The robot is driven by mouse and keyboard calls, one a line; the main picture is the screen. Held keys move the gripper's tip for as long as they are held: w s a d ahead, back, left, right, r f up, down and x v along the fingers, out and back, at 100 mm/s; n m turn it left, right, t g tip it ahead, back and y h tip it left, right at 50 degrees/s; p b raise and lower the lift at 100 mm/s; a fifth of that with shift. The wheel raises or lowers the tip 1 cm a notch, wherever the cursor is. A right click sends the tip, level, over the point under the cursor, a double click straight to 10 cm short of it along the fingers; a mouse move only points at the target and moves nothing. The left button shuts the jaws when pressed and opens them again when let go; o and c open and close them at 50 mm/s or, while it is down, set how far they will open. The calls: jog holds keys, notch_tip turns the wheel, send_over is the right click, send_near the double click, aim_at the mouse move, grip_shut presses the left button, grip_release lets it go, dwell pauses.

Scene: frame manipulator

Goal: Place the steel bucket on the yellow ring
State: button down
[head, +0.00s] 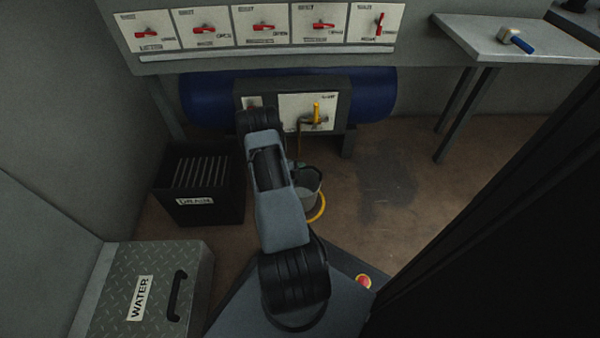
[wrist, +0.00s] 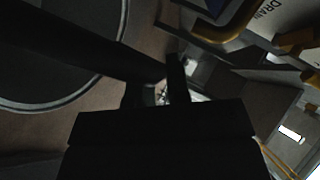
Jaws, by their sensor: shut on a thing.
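The steel bucket (head: 308,184) shows in the head view just right of my forearm, which covers its left part. The yellow ring (head: 319,209) shows as an arc on the floor at the bucket's lower right; the rest is hidden. I cannot tell whether the bucket touches the floor or hangs just above it. In the wrist view my gripper (wrist: 157,91) is dark, its fingers closed at the end of a dark bar that looks like the bucket's handle. A round grey shape with a pale rim, likely the bucket (wrist: 52,109), fills the upper left there.
A blue tank (head: 375,96) with a yellow-handled valve (head: 316,112) stands behind the bucket. A black drain crate (head: 197,210) and a metal water box (head: 185,265) are at the left. A side table (head: 500,45) holds a blue-handled hammer (head: 518,41). Floor right of the bucket is clear.

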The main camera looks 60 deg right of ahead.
jog(key=shift+f, duration=0.65)
jog(key=c, duration=1.1)
grip_release()
jog(key=shift+f, duration=0.1)
